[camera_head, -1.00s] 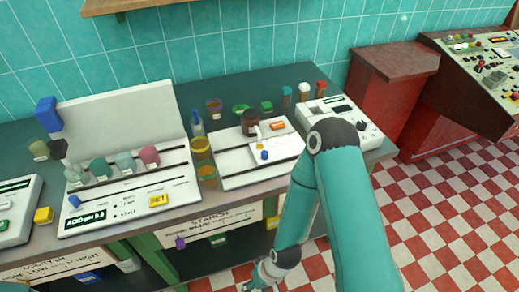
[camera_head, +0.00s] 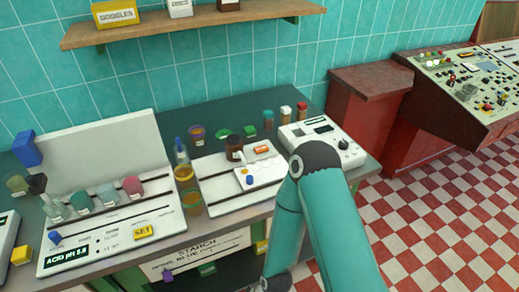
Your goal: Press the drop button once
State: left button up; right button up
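No button that I can read as "drop" shows in the head view. A small white unit (camera_head: 268,172) on the right-hand tray of the bench carries an orange button (camera_head: 262,149) and a blue knob (camera_head: 250,180). A dark brown bottle (camera_head: 234,148) stands beside it. A yellow button marked SET (camera_head: 143,231) is on the left panel, which has an "ACID pH" display (camera_head: 67,258). One teal arm of mine rises in front of the bench at the right and bends down past the bottom edge. Neither gripper is in view.
Coloured flasks (camera_head: 107,194) stand on the left panel. Amber beakers (camera_head: 191,203) stand between the panels. A white instrument with a dial (camera_head: 318,135) is at the right end of the bench. A wooden shelf (camera_head: 190,28) hangs above. Checkered floor (camera_head: 440,200) is open at the right.

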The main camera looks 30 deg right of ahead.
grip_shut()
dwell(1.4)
